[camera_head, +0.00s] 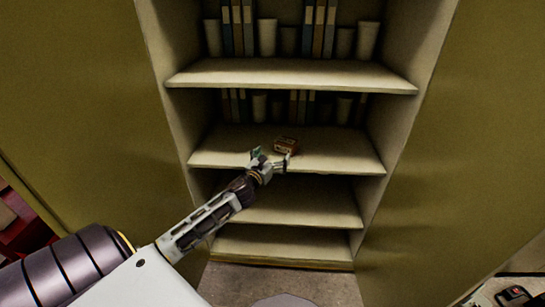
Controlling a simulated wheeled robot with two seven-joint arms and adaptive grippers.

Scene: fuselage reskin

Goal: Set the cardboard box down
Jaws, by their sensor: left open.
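The small brown cardboard box (287,145) sits on a middle shelf (340,152) of the open cabinet, near the shelf's front edge. My left gripper (272,157) is at that front edge, just in front of and to the left of the box. Its fingers are open, one on the left and one on the right below the box. I cannot tell whether a finger touches the box.
The shelf above (290,75) holds several binders and cups, and more stand at the back of the box's shelf. The lower shelves (300,208) look empty. Cabinet doors stand open at left (80,110) and right (470,130). The shelf is clear right of the box.

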